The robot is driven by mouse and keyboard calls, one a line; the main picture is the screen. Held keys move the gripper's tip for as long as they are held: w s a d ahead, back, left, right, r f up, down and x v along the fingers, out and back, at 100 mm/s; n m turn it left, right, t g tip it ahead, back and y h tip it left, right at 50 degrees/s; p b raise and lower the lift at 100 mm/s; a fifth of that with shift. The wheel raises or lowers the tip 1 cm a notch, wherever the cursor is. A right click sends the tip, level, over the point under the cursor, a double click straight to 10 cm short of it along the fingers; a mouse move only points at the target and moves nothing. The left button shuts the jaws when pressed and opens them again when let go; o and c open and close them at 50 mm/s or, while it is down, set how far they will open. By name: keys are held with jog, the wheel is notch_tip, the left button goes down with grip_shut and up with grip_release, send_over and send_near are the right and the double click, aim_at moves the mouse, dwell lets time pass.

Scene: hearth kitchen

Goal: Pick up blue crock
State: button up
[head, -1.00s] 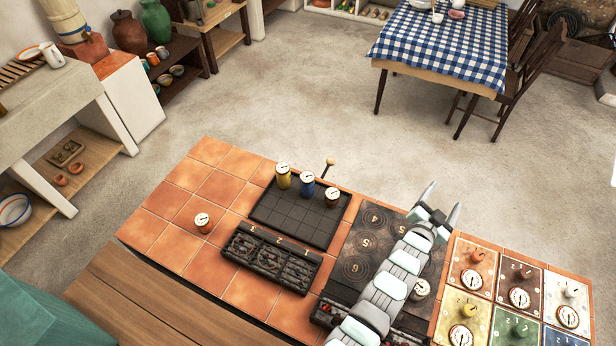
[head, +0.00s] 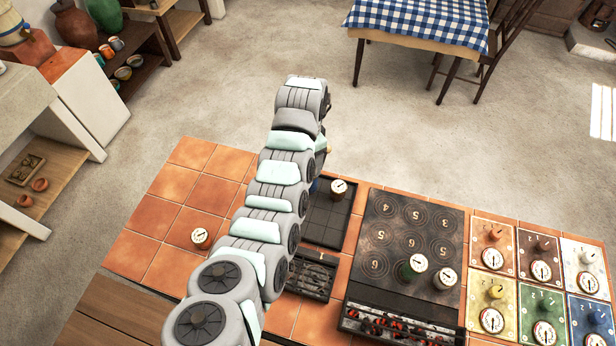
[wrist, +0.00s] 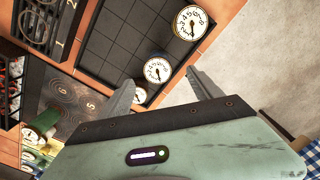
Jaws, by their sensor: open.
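The blue crock (wrist: 157,72) stands on the black gridded tray (wrist: 110,40), its white dial lid facing up in the wrist view. In the head view my arm hides most of it; only a blue sliver (head: 315,187) shows. My gripper (wrist: 160,77) is open and empty above the tray. In the wrist view the blue crock appears between the two fingertips, apart from them as far as I can tell. The fingers are hidden behind my arm in the head view.
A dark crock (head: 338,189) is close by, partly behind a finger in the wrist view. The yellow crock (wrist: 190,24) stands on the other side. A green crock (head: 413,268) and another crock (head: 444,278) stand on the stove (head: 400,215). An orange crock (head: 200,238) is on the tiles.

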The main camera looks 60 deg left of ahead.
jog(key=shift+w+d+f, duration=0.1)
jog(key=shift+d+f, duration=0.05)
jog(key=shift+f, duration=1.7)
jog(key=shift+w+d+f, duration=0.1)
jog(key=shift+f, duration=1.75)
jog(key=shift+f+b, duration=0.5)
jog(key=shift+f, duration=1.1)
jog(key=shift+c, duration=0.3)
grip_shut()
